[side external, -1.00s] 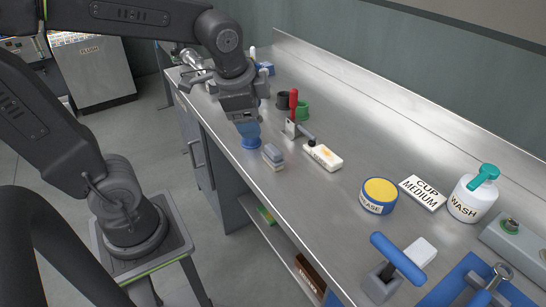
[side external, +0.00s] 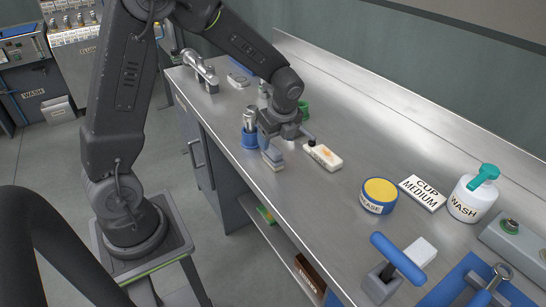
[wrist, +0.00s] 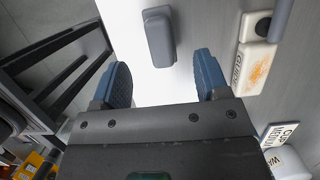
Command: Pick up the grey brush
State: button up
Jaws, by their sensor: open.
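The grey brush (side external: 272,155) lies near the bench's front edge, with a grey-blue top and a pale underside. In the wrist view the grey brush (wrist: 159,38) appears as a rounded grey block just ahead of the fingertips, between their lines. My gripper (side external: 276,138) hangs low over the bench close to the brush. In the wrist view my gripper (wrist: 162,66) is open, its two blue fingers wide apart with nothing between them. I cannot tell how high the fingertips are above the brush.
A white block with an orange stain (side external: 322,157) lies right of the brush. A blue cup (side external: 249,137) holding a metal item stands left. A yellow-topped tin (side external: 379,194), a cup sign (side external: 422,193) and a wash bottle (side external: 471,196) stand further right. Bare bench (side external: 330,200) lies between.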

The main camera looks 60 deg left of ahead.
aim_at(272, 146)
jog(key=x, duration=0.7)
jog(key=shift+f, duration=0.25)
jog(key=c, duration=1)
jog(key=shift+r, duration=0.1)
jog(key=shift+r, duration=0.55)
notch_tip(272, 146, up, 3)
jog(key=shift+f, duration=0.15)
jog(key=s+a+r, duration=0.2)
jog(key=a, duration=0.1)
jog(key=s+a+r, duration=0.2)
jog(key=s, duration=0.1)
jog(key=s+a+r, duration=0.3)
jog(key=shift+a, duration=0.3)
